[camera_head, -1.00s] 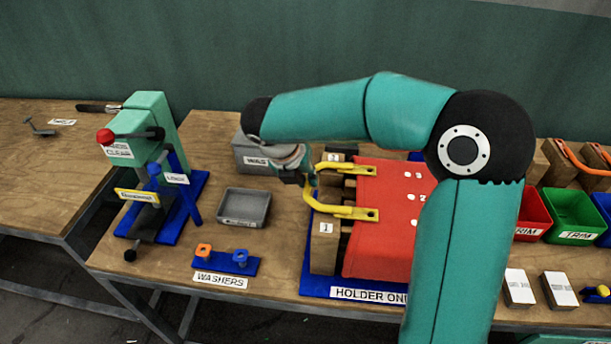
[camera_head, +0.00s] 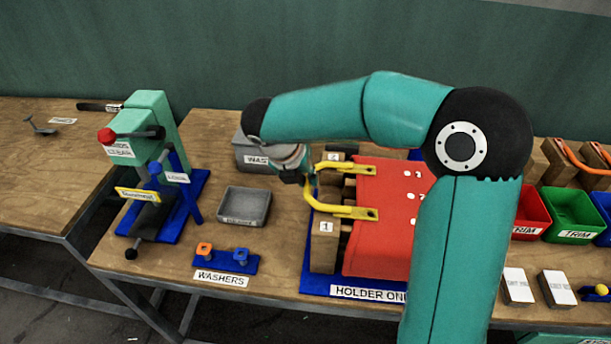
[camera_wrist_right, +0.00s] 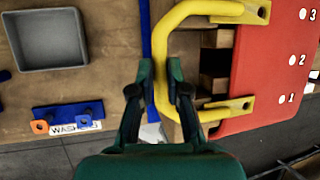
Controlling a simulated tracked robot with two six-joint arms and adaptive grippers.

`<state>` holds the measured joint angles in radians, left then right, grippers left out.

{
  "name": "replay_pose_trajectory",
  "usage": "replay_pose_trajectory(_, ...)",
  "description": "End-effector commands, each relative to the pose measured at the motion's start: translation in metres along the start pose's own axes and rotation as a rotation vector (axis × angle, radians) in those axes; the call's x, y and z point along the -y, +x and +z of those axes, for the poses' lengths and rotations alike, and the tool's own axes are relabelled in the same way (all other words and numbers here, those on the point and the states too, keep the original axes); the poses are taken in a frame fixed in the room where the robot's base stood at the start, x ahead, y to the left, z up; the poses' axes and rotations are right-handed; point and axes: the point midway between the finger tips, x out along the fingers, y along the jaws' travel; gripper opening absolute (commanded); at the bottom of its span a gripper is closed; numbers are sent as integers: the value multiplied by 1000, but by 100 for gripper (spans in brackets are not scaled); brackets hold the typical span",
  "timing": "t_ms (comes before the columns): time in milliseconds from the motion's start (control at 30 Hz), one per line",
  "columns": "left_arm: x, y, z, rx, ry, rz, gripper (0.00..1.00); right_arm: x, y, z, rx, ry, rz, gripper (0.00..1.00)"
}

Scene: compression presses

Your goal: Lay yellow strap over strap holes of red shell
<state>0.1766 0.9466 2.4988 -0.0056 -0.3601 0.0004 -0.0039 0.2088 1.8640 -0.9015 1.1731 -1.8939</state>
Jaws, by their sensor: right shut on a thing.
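The yellow strap (camera_head: 345,211) is U-shaped, with two flat ends that each have a hole. Both ends lie over the left edge of the red shell (camera_head: 385,240); whether they touch it is unclear. My right gripper (camera_head: 306,182) is at the strap's bend, left of the shell. In the right wrist view its fingers (camera_wrist_right: 160,72) are on either side of the strap's bar (camera_wrist_right: 165,35), shut on it. The red shell (camera_wrist_right: 285,65) shows white marks numbered 1, 2 and 3. The shell's strap holes cannot be made out under the strap ends. My left gripper is out of view.
The shell rests on a wooden holder (camera_head: 323,256) on a blue base. A grey tray (camera_head: 244,207) and a blue washer stand (camera_head: 226,263) are to the left. A green press (camera_head: 152,115) stands further left. Red and green bins (camera_head: 573,212) are at right.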

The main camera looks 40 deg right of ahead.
Motion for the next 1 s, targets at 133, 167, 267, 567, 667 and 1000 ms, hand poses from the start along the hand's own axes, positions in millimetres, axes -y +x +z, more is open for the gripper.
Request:
replay_pose_trajectory(133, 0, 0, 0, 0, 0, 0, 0, 0, 0, 0, 0, 0, 0, 17)
replay_pose_trajectory(167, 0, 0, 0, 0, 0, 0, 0, 0, 0, 0, 0, 0, 0, 22)
replay_pose_trajectory(267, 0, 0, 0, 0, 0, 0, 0, 0, 0, 0, 0, 0, 0, 39)
replay_pose_trajectory(567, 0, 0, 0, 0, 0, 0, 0, 0, 0, 0, 0, 0, 1, 45)
replay_pose_trajectory(667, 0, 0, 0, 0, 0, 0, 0, 0, -3, 0, 1, 0, 2, 45)
replay_pose_trajectory(1000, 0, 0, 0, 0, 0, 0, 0, -2, -54, 1, 5, 0, 5, 45)
